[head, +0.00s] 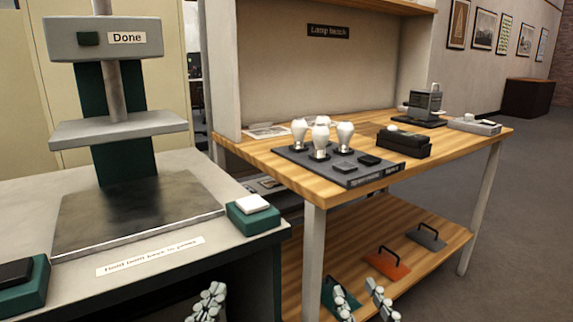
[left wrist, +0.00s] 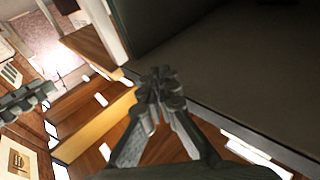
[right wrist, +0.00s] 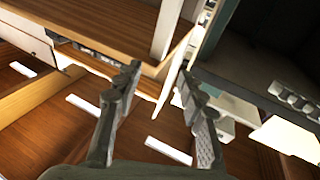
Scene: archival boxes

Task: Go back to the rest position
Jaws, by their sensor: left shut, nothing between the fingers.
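My left gripper (head: 208,303) shows at the bottom edge of the head view, in front of the press bench. Its fingers meet with nothing between them in the left wrist view (left wrist: 160,92). My right gripper (head: 362,300) shows at the bottom edge, further right, in front of the lamp bench's lower shelf. Its fingers are spread apart and empty in the right wrist view (right wrist: 158,84). Both grippers are clear of the benches as far as I can see. Most of both arms is out of the head view.
The press bench (head: 235,190) stands at left, with a white key (head: 252,203) and a black key (head: 15,273). The wooden lamp bench (head: 450,150) carries a dark tray (head: 315,163) with several bulbs. Handled plates lie on its lower shelf (head: 330,235). Floor at right is clear.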

